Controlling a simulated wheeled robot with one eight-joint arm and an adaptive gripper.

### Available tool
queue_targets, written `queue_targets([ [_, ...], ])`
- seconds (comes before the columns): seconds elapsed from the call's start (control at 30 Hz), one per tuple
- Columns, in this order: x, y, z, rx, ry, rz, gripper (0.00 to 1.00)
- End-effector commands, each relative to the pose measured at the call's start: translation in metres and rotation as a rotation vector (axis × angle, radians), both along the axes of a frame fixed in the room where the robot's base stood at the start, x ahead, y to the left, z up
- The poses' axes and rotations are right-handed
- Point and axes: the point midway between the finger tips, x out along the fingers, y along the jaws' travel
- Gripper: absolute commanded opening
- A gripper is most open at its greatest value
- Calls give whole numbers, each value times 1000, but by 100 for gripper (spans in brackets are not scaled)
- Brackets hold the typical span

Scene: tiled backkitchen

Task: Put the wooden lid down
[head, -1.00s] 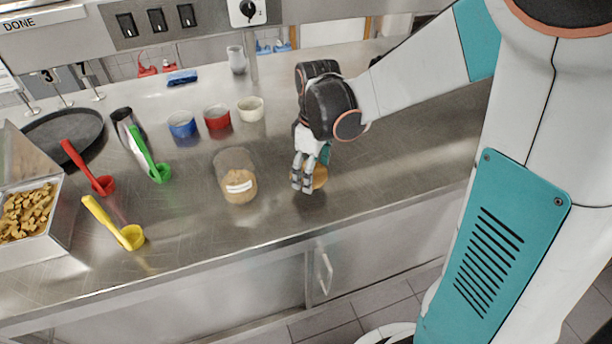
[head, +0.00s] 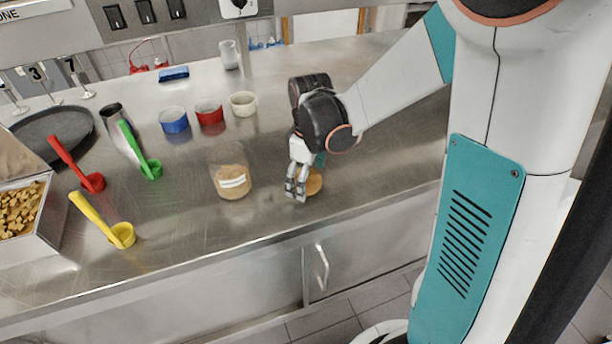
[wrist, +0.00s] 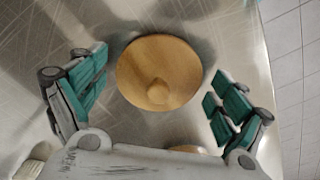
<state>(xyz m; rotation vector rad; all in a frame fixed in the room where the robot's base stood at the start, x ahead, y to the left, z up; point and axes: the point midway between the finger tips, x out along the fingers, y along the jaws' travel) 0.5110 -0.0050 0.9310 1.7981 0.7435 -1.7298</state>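The wooden lid (head: 314,184) is a round light-brown disc near the counter's front edge. In the wrist view the lid (wrist: 140,70) lies knob up on the steel surface, between the spread fingers. My gripper (head: 297,190) is low over the counter beside the lid and hides part of it. In the wrist view my gripper (wrist: 158,82) is open, with clear gaps between its teal pads and the lid's rim. A clear jar (head: 230,178) with tan contents and a white label stands uncovered to the left of my gripper.
Blue (head: 174,121), red (head: 210,114) and cream (head: 243,104) cups stand behind the jar. Red (head: 92,182), green (head: 150,169) and yellow (head: 121,235) scoops lie left. A part-hidden tan thing (wrist: 187,149) shows by my palm. The counter right of the lid is clear.

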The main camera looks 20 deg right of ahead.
Motion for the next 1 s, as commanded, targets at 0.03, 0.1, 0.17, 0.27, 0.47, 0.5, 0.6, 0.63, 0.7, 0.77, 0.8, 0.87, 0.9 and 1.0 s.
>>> queue_targets([
  [0.03, 0, 0, 0, 0, 0, 0, 97],
  [0.1, 0, 0, 0, 0, 0, 0, 97],
  [0.17, 0, 0, 0, 0, 0, 0, 97],
  [0.27, 0, 0, 0, 0, 0, 0, 97],
  [0.47, 0, 0, 6, 0, 0, 0, 97],
  [0.5, 0, 0, 10, 0, 0, 0, 97],
  [0.6, -1, -1, 27, 0, 0, 0, 97],
  [0.63, -1, -1, 33, 0, 0, 0, 97],
  [0.7, -2, -1, 49, 0, 0, 0, 97],
  [0.77, -2, -2, 62, 0, 0, 0, 97],
  [0.8, -3, -2, 70, 0, 0, 0, 97],
  [0.87, -3, -2, 82, 0, 0, 0, 97],
  [0.9, -3, -2, 89, 0, 0, 0, 97],
  [1.0, -3, -3, 105, 0, 0, 0, 97],
])
